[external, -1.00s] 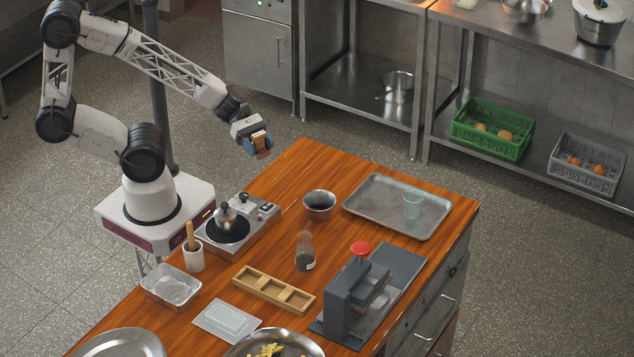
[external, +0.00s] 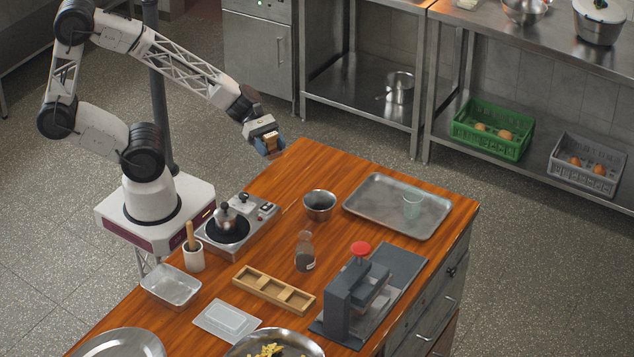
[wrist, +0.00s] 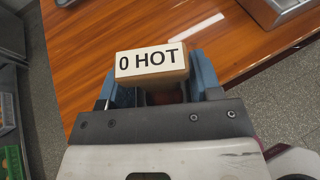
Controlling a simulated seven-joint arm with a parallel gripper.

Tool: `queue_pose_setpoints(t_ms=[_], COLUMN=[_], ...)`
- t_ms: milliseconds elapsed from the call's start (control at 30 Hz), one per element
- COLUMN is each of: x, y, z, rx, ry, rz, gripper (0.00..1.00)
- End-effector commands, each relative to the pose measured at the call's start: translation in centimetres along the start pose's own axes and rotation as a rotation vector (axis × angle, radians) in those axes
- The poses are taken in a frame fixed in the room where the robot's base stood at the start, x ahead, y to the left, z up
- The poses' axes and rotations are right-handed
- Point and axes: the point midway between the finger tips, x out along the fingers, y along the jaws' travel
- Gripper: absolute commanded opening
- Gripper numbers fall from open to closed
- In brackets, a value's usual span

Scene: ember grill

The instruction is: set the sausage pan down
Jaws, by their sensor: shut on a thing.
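My gripper (external: 267,146) is shut on a small wooden block (wrist: 152,62) whose pale face reads "0 HOT" in the wrist view. It holds the block in the air near the far left corner of the wooden table. A pan with yellow pieces in it (external: 272,342) is at the table's near edge, cut off by the bottom of the external view. I cannot make out sausages in it. No pan is in my gripper.
A burner unit (external: 238,228) with a small metal pot stands at the table's left edge. A steel bowl (external: 319,205), a metal tray (external: 365,213) with a glass, a bottle (external: 305,252), a wooden rack (external: 260,290) and a dark press (external: 345,300) stand on the table. The far corner is clear.

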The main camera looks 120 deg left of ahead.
Motion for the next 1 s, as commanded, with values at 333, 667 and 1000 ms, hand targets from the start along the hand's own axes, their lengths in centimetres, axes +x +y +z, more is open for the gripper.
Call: queue_pose_setpoints(t_ms=[333,667,1000], x=[4.6,8.3,9.3], y=[4.3,7.9,9.0], z=[1.2,2.2,2.6], rx=[0.0,0.0,0.001], ry=[0.002,0.001,0.0], rz=[-0.001,-0.001,0.001], gripper=[0.29,0.29,0.29])
